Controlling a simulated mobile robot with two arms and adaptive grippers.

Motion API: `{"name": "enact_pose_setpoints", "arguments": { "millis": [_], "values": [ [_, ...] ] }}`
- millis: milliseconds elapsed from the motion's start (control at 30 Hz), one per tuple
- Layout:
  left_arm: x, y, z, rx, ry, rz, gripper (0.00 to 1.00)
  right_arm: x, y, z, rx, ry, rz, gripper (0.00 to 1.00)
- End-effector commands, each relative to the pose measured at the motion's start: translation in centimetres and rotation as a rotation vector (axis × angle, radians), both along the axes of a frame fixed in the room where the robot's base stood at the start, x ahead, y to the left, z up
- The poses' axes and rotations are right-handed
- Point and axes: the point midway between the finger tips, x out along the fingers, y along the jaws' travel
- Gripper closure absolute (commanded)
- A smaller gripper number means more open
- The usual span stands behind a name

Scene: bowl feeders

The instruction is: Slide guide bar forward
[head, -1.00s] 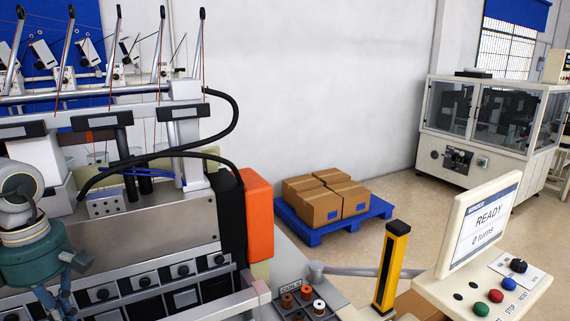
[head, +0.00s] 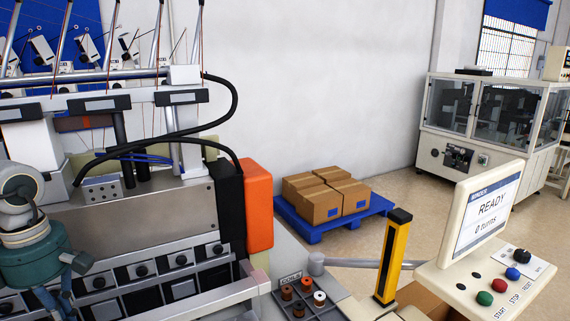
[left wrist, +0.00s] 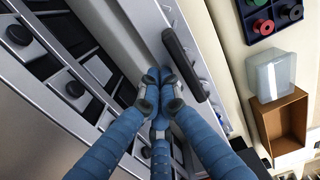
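A long pale bar with dark clamp blocks (head: 181,97) runs across the upper part of the winding machine in the head view. I cannot tell for sure whether it is the guide bar. My left gripper (head: 66,290) is at the head view's lower left, before the machine's front panel, with its fingertips partly cut off. In the left wrist view its blue fingers (left wrist: 156,82) converge with their tips together. The tips are close beside a dark elongated handle (left wrist: 184,64) on a pale rail. Whether they touch it is unclear. My right gripper is out of view.
An orange block (head: 258,205) stands at the machine's right end. A coil tray (head: 290,315), yellow post (head: 391,260) and control panel reading READY (head: 487,214) are to the right.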

Motion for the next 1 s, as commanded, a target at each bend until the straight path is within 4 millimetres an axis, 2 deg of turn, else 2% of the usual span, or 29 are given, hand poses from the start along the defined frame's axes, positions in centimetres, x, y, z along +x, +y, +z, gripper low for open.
{"name": "enact_pose_setpoints", "arguments": {
  "millis": [233,667,833,1000],
  "values": [
    [-0.9,-0.5,-0.2,-0.003,0.001,-0.001,1.00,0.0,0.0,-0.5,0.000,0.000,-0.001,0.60],
    [-0.1,0.0,-0.2,0.000,0.001,0.001,1.00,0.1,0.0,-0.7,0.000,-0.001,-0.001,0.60],
    [-0.1,0.0,0.8,0.000,0.000,0.000,1.00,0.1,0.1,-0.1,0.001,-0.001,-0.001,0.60],
    [-0.1,0.0,2.6,-0.001,0.000,0.001,1.00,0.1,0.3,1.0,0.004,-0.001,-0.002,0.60]
  ]
}}
